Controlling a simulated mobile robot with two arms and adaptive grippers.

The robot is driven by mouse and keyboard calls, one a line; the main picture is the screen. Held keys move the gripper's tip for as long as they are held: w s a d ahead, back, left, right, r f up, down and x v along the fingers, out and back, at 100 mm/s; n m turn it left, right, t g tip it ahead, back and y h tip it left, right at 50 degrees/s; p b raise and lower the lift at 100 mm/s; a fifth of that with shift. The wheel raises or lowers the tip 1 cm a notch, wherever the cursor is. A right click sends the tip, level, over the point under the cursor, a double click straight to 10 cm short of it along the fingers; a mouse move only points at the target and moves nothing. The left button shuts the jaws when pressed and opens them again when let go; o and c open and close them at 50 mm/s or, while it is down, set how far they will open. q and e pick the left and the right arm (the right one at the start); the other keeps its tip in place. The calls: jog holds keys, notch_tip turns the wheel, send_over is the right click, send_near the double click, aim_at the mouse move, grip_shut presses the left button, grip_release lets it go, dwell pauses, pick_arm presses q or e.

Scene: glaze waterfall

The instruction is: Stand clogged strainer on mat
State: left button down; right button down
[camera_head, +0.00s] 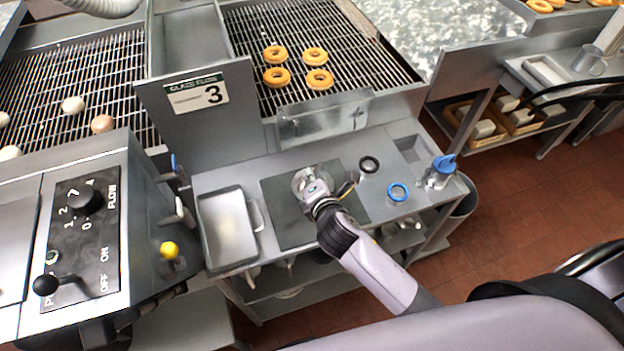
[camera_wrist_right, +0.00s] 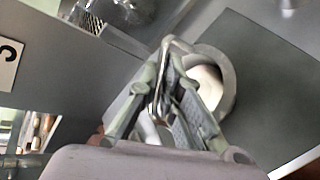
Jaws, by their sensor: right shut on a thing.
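The strainer (camera_head: 299,181) is a round grey metal cup with whitish matter inside, over the far part of the dark mat (camera_head: 283,229) in the head view. In the wrist view the strainer (camera_wrist_right: 231,75) shows its open rim beside the fingers, with the mat (camera_wrist_right: 268,75) behind it. My right gripper (camera_head: 316,197) is shut on the strainer's bent metal handle, which shows between the fingers (camera_wrist_right: 172,95) in the wrist view. I cannot tell whether the strainer's base touches the mat. My left gripper is not in view.
A metal tray (camera_head: 228,222) stands left of the mat. The mat's near left part is bare.

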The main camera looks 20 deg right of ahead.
jog(key=shift+f, duration=0.7)
jog(key=c, duration=1.8)
grip_release()
jog(key=shift+f, duration=0.15)
jog(key=shift+o, duration=0.2)
jog(key=b+v, duration=0.1)
jog(key=v, duration=1.1)
